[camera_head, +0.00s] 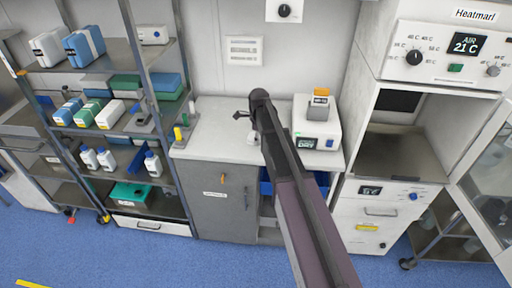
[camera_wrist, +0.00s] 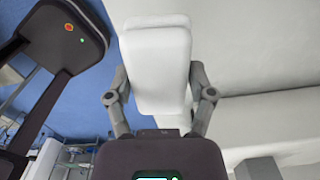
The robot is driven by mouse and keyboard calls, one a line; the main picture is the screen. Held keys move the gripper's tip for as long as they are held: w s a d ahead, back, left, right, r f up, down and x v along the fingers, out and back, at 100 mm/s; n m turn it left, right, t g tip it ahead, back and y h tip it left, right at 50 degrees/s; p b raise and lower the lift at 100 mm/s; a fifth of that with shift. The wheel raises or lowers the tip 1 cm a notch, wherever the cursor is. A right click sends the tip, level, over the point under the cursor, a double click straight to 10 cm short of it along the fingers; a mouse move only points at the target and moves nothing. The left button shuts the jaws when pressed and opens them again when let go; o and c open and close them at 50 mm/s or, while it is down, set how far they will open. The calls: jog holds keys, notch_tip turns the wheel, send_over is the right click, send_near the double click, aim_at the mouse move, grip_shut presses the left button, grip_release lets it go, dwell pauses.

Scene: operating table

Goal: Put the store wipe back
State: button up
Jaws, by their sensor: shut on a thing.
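In the wrist view a plain white block-like pack (camera_wrist: 158,65) with rounded edges sits between the two fingers of my gripper (camera_wrist: 160,88). My gripper is shut on it; no label shows, so I cannot read whether it is the store wipe. In the head view my gripper (camera_head: 243,115) is over the light counter (camera_head: 215,120), and my arm hides most of what it holds.
A white device reading DRY (camera_head: 317,130) stands on the counter, right of my arm. The rack (camera_head: 140,75) has metal posts and a crowded middle shelf. At right, an open cabinet (camera_head: 400,152) has a glass door (camera_head: 492,170) swung outward.

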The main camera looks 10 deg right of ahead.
jog(key=s+d+n, duration=0.1)
jog(key=s+d, duration=0.1)
jog(key=s, duration=1)
jog(key=shift+s+d+n, duration=0.15)
jog(key=shift+d+n, duration=0.15)
jog(key=shift+d, duration=0.05)
jog(key=w+a, duration=0.1)
jog(key=w, duration=0.3)
jog(key=w+a+f+b, duration=0.1)
jog(key=w, duration=0.4)
jog(key=w+a, duration=0.1)
jog(key=w, duration=0.4)
jog(key=shift+w+f, duration=0.15)
jog(key=shift+w, duration=0.05)
jog(key=shift+w+a, duration=0.1)
jog(key=shift+w, duration=0.45)
jog(key=shift+w+f+b, duration=0.15)
jog(key=shift+f+b, duration=0.2)
jog(key=shift+b, duration=0.15)
jog(key=shift+f+b, duration=1.5)
jog(key=shift+b, duration=0.05)
jog(key=shift+f, duration=0.15)
